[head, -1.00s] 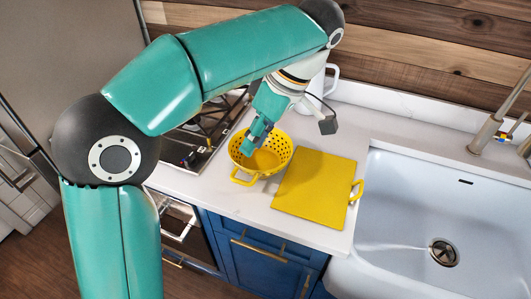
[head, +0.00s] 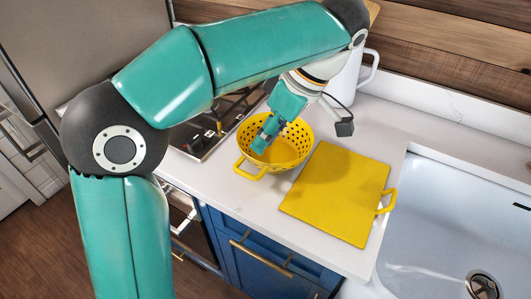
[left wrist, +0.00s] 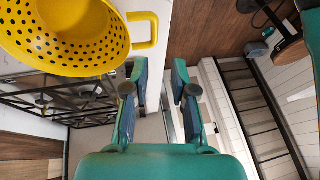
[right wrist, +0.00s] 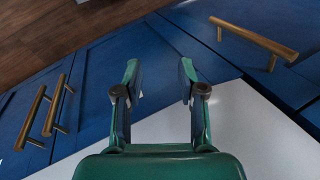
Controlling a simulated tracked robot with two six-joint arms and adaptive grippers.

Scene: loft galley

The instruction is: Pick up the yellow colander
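The yellow colander (head: 289,153) stands upright on the white counter, with one loop handle facing the front edge.
A yellow cutting board (head: 338,195) lies right of the colander. A white sink (head: 440,225) is farther right. A stove (head: 205,138) lies to the left and a white pitcher (head: 349,78) stands behind. Blue cabinets (head: 255,262) with bar handles are below the counter.

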